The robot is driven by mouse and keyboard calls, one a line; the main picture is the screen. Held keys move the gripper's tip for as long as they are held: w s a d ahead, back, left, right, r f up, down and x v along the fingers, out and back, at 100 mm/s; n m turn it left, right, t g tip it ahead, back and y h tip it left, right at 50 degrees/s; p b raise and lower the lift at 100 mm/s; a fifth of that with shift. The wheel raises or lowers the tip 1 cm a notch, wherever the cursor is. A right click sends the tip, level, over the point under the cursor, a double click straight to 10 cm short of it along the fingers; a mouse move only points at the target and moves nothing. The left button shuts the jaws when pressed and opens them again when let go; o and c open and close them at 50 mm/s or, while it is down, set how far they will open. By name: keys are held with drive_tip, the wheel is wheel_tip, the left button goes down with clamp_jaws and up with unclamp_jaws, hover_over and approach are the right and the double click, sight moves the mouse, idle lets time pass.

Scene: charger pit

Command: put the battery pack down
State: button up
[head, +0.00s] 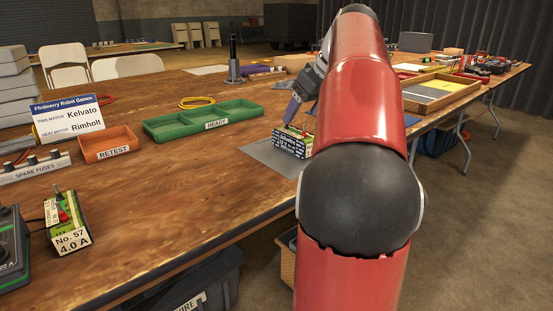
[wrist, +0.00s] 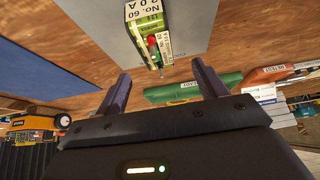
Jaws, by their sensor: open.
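A battery pack (head: 292,143) with a green body and white labels rests on the grey mat (head: 262,154) near the table's front edge. In the wrist view, the battery pack (wrist: 155,28) shows a No. 60 label, a red part and a dark terminal. My gripper (wrist: 160,80) is open, with a dark finger on each side and nothing between them. The pack lies beyond the fingertips, apart from them in that view. In the head view my gripper (head: 293,108) is just above the pack, and my red arm hides part of the area to the right.
A green READY tray (head: 203,120) and an orange RETEST tray (head: 108,145) stand left of the mat. Another battery pack (head: 70,220), No. 57, stands beside a charger (head: 10,250) at the left front. A wooden tray (head: 438,91) lies to the right. Bare table lies in front of the trays.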

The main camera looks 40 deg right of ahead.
sight(295, 132)
drive_tip(key=x, duration=0.2)
drive_tip(key=b+x, duration=0.1)
drive_tip(key=x, duration=0.2)
drive_tip(key=b+x, duration=0.1)
drive_tip(key=x, duration=0.1)
drive_tip(key=shift+s+d+f, duration=0.1)
drive_tip(key=shift+d+f, duration=0.15)
drive_tip(key=shift+f, duration=0.3)
drive_tip(key=shift+r, duration=0.1)
clamp_jaws()
drive_tip(key=shift+r, duration=0.1)
wheel_tip(295, 132, up, 20)
drive_tip(key=p, duration=0.9)
